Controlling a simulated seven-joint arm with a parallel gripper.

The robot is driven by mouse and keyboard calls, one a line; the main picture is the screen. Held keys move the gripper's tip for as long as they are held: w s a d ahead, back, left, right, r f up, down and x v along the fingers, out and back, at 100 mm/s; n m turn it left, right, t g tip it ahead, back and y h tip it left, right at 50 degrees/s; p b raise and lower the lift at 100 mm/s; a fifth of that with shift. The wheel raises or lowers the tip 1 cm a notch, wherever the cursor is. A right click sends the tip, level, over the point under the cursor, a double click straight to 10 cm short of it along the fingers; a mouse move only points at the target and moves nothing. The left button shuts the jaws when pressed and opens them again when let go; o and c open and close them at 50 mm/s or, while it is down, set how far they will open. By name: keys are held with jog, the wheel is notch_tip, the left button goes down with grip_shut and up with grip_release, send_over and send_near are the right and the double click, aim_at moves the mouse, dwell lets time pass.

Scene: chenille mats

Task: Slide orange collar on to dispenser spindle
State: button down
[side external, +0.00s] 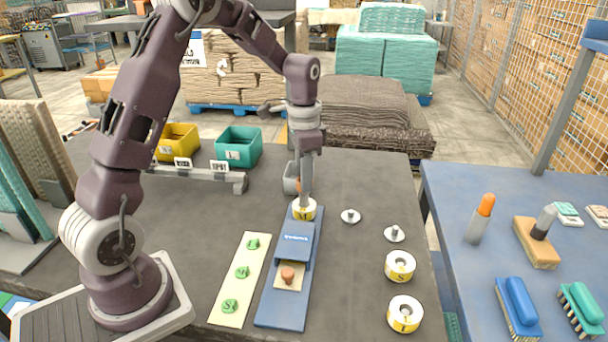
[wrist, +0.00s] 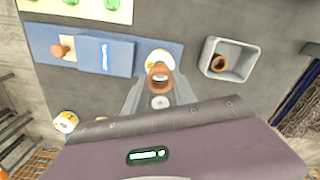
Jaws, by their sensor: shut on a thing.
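My gripper (wrist: 159,88) is shut on an orange-brown collar (wrist: 159,78), held between its fingertips. In the side view my gripper (side external: 304,203) points down at the far end of the blue dispenser (side external: 285,308). A white-and-yellow roll (side external: 304,213) sits at that end, directly below the fingers; it also shows in the wrist view (wrist: 158,56). In the wrist view the collar overlaps the roll's near edge. The spindle is hidden, and I cannot tell whether the collar touches it. Another orange-brown collar (wrist: 221,63) lies in a grey bin (wrist: 208,52) beside the dispenser.
Two metal flanged pegs (side external: 350,216) and two more rolls (side external: 400,266) stand right of the dispenser. A cream strip with green pieces (side external: 235,290) lies left. Yellow (side external: 178,138) and teal (side external: 238,145) bins stand behind. A blue side table (side external: 460,270) holds brushes.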

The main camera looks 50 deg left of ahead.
jog(key=shift+f, duration=2.4)
jog(key=c, duration=0.9)
grip_release()
notch_tip(320, 180, up, 7)
jog(key=shift+r, duration=0.1)
jog(key=s+d+r+n+t, duration=0.2)
jog(key=s+d+r+t, duration=0.1)
jog(key=s+d+r, duration=0.7)
jog(key=s+d+n+t, duration=0.1)
jog(key=s, duration=0.4)
jog(key=s+d+r, duration=0.1)
jog(key=s, duration=0.4)
jog(key=s+d+r+n+t, duration=0.1)
jog(key=s, duration=0.4)
jog(key=shift+s+d+r+n+t, duration=0.1)
jog(key=shift+s+n+t, duration=0.05)
jog(key=shift+n+t, duration=0.15)
